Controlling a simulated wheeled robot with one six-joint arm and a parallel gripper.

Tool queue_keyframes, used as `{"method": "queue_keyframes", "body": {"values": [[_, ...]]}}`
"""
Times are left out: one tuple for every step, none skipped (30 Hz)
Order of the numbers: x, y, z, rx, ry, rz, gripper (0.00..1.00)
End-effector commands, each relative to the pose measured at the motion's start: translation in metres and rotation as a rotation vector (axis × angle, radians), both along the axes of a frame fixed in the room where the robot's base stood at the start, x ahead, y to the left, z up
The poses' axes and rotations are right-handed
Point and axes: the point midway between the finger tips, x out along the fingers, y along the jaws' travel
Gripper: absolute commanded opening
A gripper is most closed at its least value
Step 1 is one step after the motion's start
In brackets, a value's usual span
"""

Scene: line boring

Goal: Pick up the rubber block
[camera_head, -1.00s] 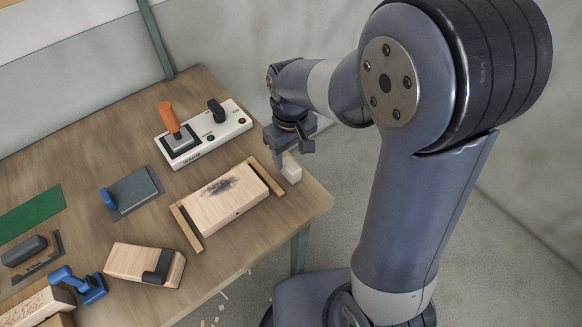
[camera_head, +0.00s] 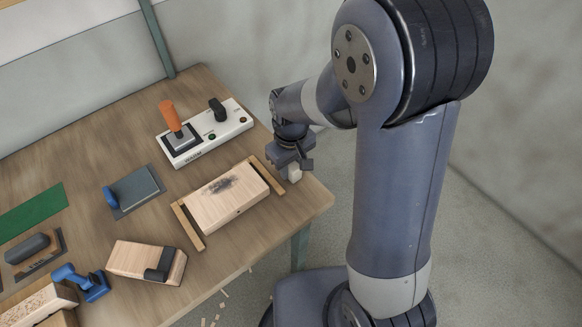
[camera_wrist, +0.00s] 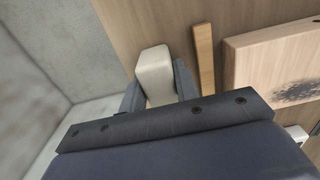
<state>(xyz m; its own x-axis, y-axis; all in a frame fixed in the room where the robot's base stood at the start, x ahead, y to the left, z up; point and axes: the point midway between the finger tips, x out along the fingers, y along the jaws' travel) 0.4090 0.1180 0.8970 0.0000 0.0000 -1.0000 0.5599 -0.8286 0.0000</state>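The rubber block, as I take it, is a small off-white upright block (camera_head: 295,174) at the right end of the bench, close to its edge. My gripper (camera_head: 291,163) has come down over it from above and hides its upper part. In the wrist view the pale block (camera_wrist: 154,72) sits between the two dark fingers of my gripper (camera_wrist: 158,88), one on each side. The fingers look open around it, very close to its sides; a firm hold is not visible.
A wooden board (camera_head: 227,198) with a dark smudge lies left of the block between two wooden strips (camera_head: 267,176). A white warming unit (camera_head: 206,135) with an orange-handled tool stands behind. A blue-handled plate (camera_head: 134,190) and a wood block (camera_head: 146,262) lie farther left.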

Motion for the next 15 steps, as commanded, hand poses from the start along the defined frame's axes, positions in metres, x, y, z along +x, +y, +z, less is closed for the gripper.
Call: {"method": "queue_keyframes", "body": {"values": [[0.0001, 0.0001, 0.0001, 0.0, 0.0, 0.0, 0.25], [0.0001, 0.0001, 0.0001, 0.0, 0.0, 0.0, 0.23], [0.0001, 0.0001, 0.0001, 0.0, 0.0, 0.0, 0.19], [0.0001, 0.0001, 0.0001, 0.0, 0.0, 0.0, 0.17], [0.0001, 0.0001, 0.0002, 0.0, 0.0, 0.0, 0.14], [0.0001, 0.0001, 0.0002, 0.0, 0.0, 0.0, 0.11], [0.0001, 0.0001, 0.0002, 0.0, 0.0, 0.0, 0.09], [0.0001, 0.0001, 0.0002, 0.0, 0.0, 0.0, 0.06], [0.0002, 0.0001, 0.0003, 0.0, 0.0, 0.0, 0.05], [0.0002, 0.0001, 0.0003, 0.0, 0.0, 0.0, 0.05], [0.0002, 0.0001, 0.0003, 0.0, 0.0, 0.0, 0.05], [0.0002, 0.0001, 0.0003, 0.0, 0.0, 0.0, 0.05], [0.0002, 0.0001, 0.0003, 0.0, 0.0, 0.0, 0.05], [0.0002, 0.0001, 0.0004, 0.0, 0.0, 0.0, 0.05], [0.0003, 0.0001, 0.0012, 0.001, -0.001, 0.0, 0.05]]}}
